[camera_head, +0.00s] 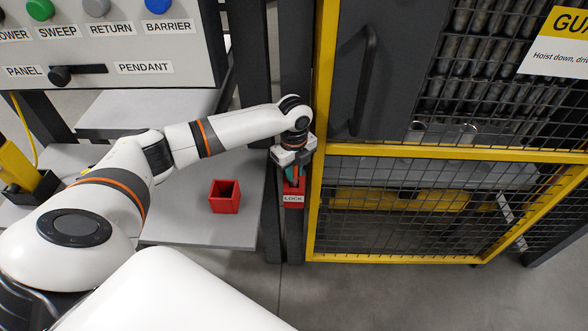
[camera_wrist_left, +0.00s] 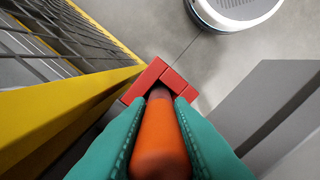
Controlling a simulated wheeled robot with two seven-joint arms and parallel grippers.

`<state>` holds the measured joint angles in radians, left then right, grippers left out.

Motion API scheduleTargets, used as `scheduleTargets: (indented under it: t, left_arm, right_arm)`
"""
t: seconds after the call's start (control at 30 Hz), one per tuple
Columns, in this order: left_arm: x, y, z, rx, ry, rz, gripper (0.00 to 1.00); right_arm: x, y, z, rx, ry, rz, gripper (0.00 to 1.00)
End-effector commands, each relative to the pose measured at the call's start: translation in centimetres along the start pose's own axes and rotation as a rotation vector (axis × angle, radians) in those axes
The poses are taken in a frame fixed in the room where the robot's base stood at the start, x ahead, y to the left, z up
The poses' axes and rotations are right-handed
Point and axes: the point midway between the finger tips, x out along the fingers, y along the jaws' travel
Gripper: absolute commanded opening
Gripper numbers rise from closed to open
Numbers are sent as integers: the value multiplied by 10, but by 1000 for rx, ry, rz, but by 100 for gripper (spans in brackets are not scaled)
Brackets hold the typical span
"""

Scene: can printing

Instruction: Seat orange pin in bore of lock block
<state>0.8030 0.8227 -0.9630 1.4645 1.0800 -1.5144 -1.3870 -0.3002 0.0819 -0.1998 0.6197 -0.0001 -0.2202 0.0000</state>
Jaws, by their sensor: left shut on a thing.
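The orange pin (camera_wrist_left: 160,140) is held between the green fingers of my left gripper (camera_wrist_left: 160,150) in the left wrist view. Its far, darker end reaches the opening of the red lock block (camera_wrist_left: 152,75); how deep it sits in the bore I cannot tell. In the head view my left gripper (camera_head: 294,172) is over the red block with the LOCK label (camera_head: 293,198), on the post beside the yellow-framed gate. The gripper and wrist hide most of the pin there. My right gripper is not in view.
A yellow-framed mesh gate (camera_head: 440,153) with a dark handle stands right of the block. An open red box (camera_head: 225,197) stands on the grey shelf (camera_head: 185,232) to the left. A button panel (camera_head: 105,45) is at upper left.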

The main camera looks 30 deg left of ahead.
Motion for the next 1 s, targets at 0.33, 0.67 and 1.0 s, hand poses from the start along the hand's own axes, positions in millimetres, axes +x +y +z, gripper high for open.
scheduleTargets:
  t: [0.33,0.67,1.0]
  left_arm:
    - [2,0,0,-1,0,0,36]
    - [1,0,0,-1,0,1,41]
    - [-52,1,0,0,0,6,41]
  right_arm:
    - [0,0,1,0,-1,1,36]
    - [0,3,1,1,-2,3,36]
    - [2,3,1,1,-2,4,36]
